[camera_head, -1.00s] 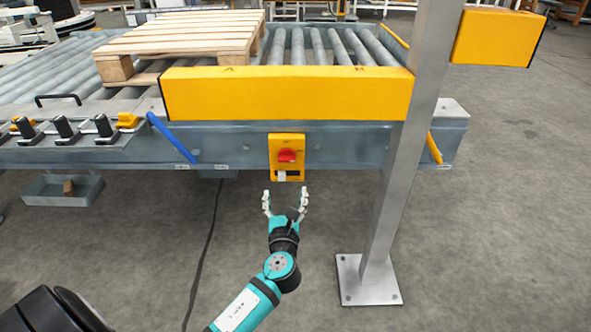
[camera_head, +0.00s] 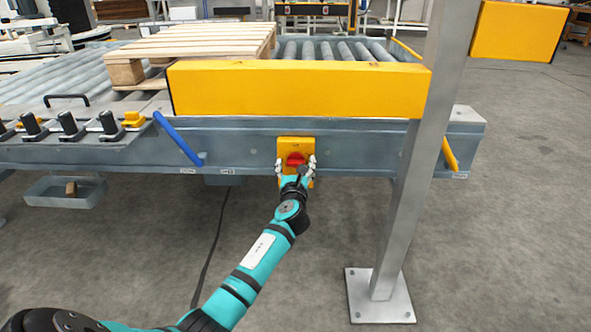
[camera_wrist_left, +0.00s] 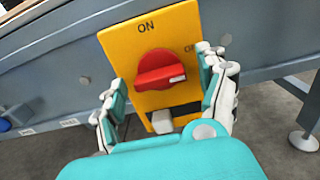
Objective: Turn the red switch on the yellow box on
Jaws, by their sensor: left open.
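The yellow box (camera_head: 296,144) is mounted on the side of the grey conveyor frame; it fills the middle of the left wrist view (camera_wrist_left: 121,42). Its red switch (camera_head: 294,159) is a rotary knob, larger in the left wrist view (camera_wrist_left: 155,70). Its handle lies roughly crosswise, with a white mark at its right end. "ON" is printed above it, and a partly hidden label, apparently "OFF", is at upper right. My left gripper (camera_head: 295,168) is open, its fingers on either side of the box's lower part and the knob. I cannot tell whether they touch. My right gripper is not in view.
A grey post (camera_head: 400,210) stands right of the box. A long yellow guard (camera_head: 300,90) runs above it. A blue lever (camera_head: 178,138) and several black handles are at left. A wooden pallet (camera_head: 190,45) lies on the rollers. The floor in front is clear.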

